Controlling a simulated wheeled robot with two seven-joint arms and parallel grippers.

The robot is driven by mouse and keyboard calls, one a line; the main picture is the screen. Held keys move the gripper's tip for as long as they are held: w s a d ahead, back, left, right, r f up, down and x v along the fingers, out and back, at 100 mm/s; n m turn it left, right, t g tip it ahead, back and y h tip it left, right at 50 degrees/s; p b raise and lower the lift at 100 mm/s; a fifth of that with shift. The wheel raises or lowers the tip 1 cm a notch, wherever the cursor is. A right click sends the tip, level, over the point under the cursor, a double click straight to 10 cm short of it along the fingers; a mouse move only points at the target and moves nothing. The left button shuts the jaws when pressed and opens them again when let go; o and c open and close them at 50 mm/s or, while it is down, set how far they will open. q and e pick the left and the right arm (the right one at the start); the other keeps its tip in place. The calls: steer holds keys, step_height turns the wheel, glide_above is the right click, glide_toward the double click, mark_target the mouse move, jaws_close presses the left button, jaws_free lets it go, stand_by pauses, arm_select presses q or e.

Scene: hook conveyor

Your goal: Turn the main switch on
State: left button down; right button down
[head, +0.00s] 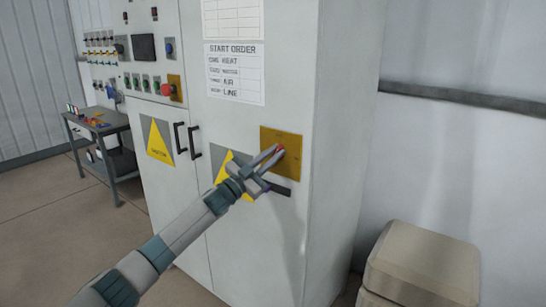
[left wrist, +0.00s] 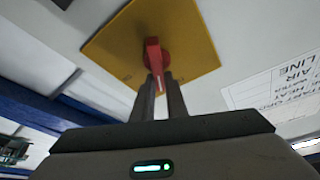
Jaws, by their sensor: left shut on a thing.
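The main switch is a red rotary handle (left wrist: 153,55) on a yellow plate (left wrist: 115,48) on the cabinet door. In the head view the yellow plate (head: 293,152) is on the right part of the door, and the red handle (head: 281,149) is partly hidden by my fingers. My left gripper (head: 274,155) reaches in from the lower left and is shut on the handle. In the left wrist view the fingers (left wrist: 159,85) close on the handle's near end. The handle points along the fingers toward the gripper. My right gripper is not in view.
The grey cabinet (head: 341,120) bears a START ORDER sheet (head: 234,74), yellow warning signs (head: 158,139) and black door handles (head: 195,142). A red button (head: 167,89) is on the panel at left. A small table (head: 98,124) stands at far left, a beige box (head: 422,262) at lower right.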

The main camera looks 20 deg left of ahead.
arm_select(q)
steer(key=m+g, duration=0.1)
steer(key=m, duration=0.1)
steer(key=m+g+h, duration=0.1)
steer(key=m, duration=0.2)
steer(key=f+m+g+p, duration=0.1)
steer(key=m, duration=0.2)
steer(key=shift+d+f, duration=0.1)
steer(key=shift+d, duration=0.1)
steer(key=m+g+p, duration=0.1)
steer(key=m, duration=0.3)
steer(key=shift+s+f+g+p, duration=0.1)
steer(key=shift+g+p, duration=0.25)
steer(key=shift+g, duration=0.05)
steer(key=shift+f+m+g+p, duration=0.15)
steer(key=shift+m+g+p, duration=0.25)
steer(key=shift+m+p, duration=0.55)
steer(key=shift+a+m, duration=0.1)
steer(key=shift+m, duration=0.25)
steer(key=c, duration=1.8)
jaws_free()
steer(key=shift+o, duration=0.2)
steer(key=shift+a, duration=0.15)
steer(key=shift+d, duration=0.3)
